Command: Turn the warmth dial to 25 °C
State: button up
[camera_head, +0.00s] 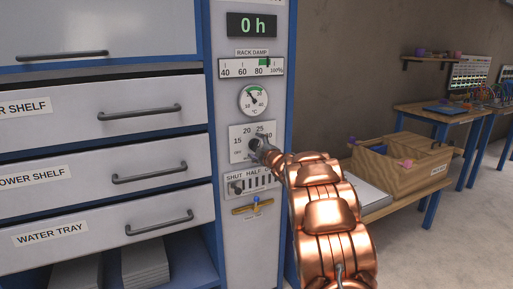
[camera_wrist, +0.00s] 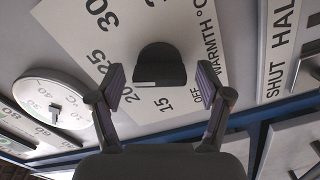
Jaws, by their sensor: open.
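The warmth dial's dark knob (camera_wrist: 163,62) sits on a white plate (camera_wrist: 62,22) marked OFF, 15, 20, 25 and 30 in the wrist view. A pale mark shows on the knob's lower-left edge, on the side of the 15 and 20; its exact setting is hard to tell. My gripper (camera_wrist: 161,83) is open, one finger to each side of the knob, with visible gaps. In the head view the dial plate (camera_head: 237,152) is on the narrow panel, and my gripper (camera_head: 260,149) is in front of it, hiding most of the knob.
A round thermometer gauge (camera_head: 253,100) is above the dial, also in the wrist view (camera_wrist: 50,112). A SHUT/HALF slider (camera_head: 238,187) and a brass tap handle (camera_head: 254,207) are below. Drawers with bar handles (camera_head: 140,112) stand left; a wooden box (camera_head: 382,168) stands right.

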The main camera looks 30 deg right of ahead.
jog(key=s, duration=1.2)
jog(key=shift+a, duration=0.45)
jog(key=shift+w, duration=0.1)
jog(key=s+a+f+m+g+h, duration=0.1)
jog(key=s+a+f+m+g, duration=0.35)
jog(key=s, duration=0.25)
jog(key=s+a+f+m+g, duration=0.35)
jog(key=s+a, duration=0.25)
jog(key=s, duration=0.2)
jog(key=s+a+f+m+g+h, duration=0.1)
jog(key=s+a+f+m+g, duration=0.3)
jog(key=s, duration=0.3)
jog(key=s+a+f+g+y, duration=0.2)
jog(key=s+a+g, duration=0.2)
jog(key=s+a, duration=0.7)
jog(key=s+a+f+g+y, duration=0.1)
jog(key=s+a+g, duration=0.4)
jog(key=s, duration=0.9)
notch_tip(320, 180, up, 19)
jog(key=s+a+t+p, duration=0.1)
jog(key=p, duration=1.6)
jog(key=shift+s+a+m+y+p, duration=0.25)
jog(key=shift+a+m+y+p, duration=0.05)
jog(key=shift+a+p, duration=0.1)
